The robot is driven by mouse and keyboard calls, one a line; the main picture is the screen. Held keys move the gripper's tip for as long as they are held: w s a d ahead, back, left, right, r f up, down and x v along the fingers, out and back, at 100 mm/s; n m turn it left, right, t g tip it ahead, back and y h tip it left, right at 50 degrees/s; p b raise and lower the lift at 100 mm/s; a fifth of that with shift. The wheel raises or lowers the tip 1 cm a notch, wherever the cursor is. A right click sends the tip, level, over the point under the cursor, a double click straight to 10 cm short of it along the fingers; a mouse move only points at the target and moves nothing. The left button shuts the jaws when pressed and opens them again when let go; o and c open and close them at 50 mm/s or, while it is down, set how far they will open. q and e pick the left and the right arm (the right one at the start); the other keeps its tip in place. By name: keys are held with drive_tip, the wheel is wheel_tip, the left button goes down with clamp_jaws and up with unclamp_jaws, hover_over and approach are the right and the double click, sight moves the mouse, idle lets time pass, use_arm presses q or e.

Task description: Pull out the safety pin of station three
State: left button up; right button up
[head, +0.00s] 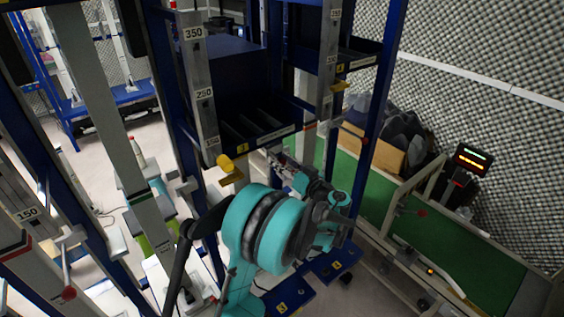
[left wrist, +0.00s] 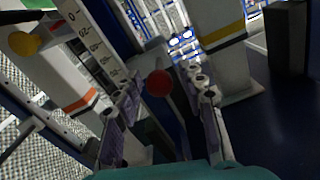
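A red ball knob (left wrist: 158,83), likely the pin's handle, shows in the left wrist view. It lies between the two fingers of my left gripper (left wrist: 166,92) in the picture. The fingers are apart; I cannot tell whether either touches the knob. In the head view my left gripper (head: 286,168) is beside a grey scaled post, below a dark blue bin. The knob at the fingertips is not clear there. A blue base plate marked 3 (head: 282,307) is at the bottom, partly behind my arm. My right gripper is not in view.
A yellow knob (head: 229,164) sticks out from the scaled post (head: 198,75), left of my gripper. Another post (head: 328,60) stands to the right. Posts crowd the left.

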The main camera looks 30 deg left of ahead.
use_arm(q)
clamp_jaws()
drive_tip(key=v, duration=0.8)
drive_tip(key=shift+s+d, duration=0.2)
drive_tip(key=shift+d, duration=0.15)
drive_tip(key=shift+f, duration=0.1)
drive_tip(key=shift+o, duration=1.5)
unclamp_jaws()
drive_tip(key=shift+d, duration=0.1)
drive_tip(key=v, duration=1.2)
